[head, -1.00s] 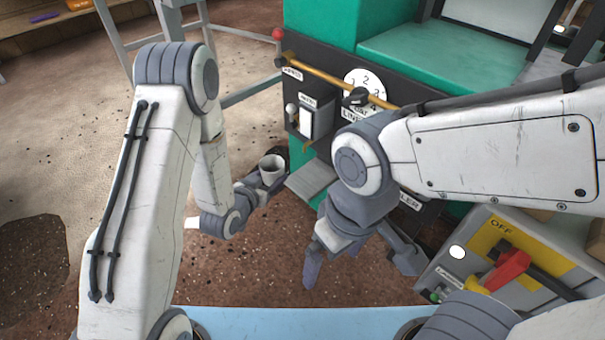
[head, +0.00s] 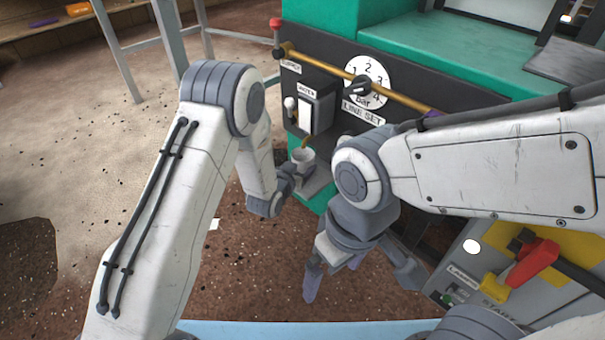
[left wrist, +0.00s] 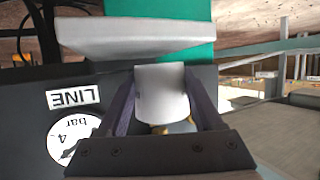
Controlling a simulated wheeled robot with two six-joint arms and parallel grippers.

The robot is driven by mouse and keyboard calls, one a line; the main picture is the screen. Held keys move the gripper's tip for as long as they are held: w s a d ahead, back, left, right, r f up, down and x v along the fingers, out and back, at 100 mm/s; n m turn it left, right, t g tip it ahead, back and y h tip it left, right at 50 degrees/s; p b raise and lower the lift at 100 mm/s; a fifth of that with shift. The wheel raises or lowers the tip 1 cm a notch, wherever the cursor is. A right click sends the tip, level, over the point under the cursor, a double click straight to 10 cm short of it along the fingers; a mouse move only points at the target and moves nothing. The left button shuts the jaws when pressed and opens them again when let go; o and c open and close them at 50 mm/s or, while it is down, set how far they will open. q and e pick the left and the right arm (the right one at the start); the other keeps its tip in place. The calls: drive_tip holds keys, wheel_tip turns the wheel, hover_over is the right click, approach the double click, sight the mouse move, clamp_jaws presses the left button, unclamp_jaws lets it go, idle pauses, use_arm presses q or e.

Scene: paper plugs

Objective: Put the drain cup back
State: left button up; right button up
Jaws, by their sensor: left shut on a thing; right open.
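The drain cup is a small white-grey cup (head: 303,157), upright in the head view, with its open top facing up. My left gripper (head: 292,172) is shut on it, just above or at the small grey shelf (head: 318,182) on the machine's front; I cannot tell whether the cup touches the shelf. In the left wrist view the cup (left wrist: 163,92) sits between the two dark fingers, near the pale shelf (left wrist: 135,38). A brass spout end (head: 306,143) shows by the cup's rim. My right gripper (head: 355,285) is open and empty, low in front of the machine.
A grey control box with a red handle (head: 533,262) stands at the lower right. The floor at left is clear.

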use_arm(q)
drive_tip(key=shift+w+d+f+b, duration=0.15)
drive_tip(key=shift+f+b, duration=0.15)
drive_tip(key=shift+f, duration=0.4)
drive_tip(key=shift+r, duration=0.15)
use_arm(e)
drive_tip(key=shift+f, duration=0.65)
use_arm(q)
drive_tip(key=o, duration=1.4)
drive_tip(key=shift+c, duration=0.2)
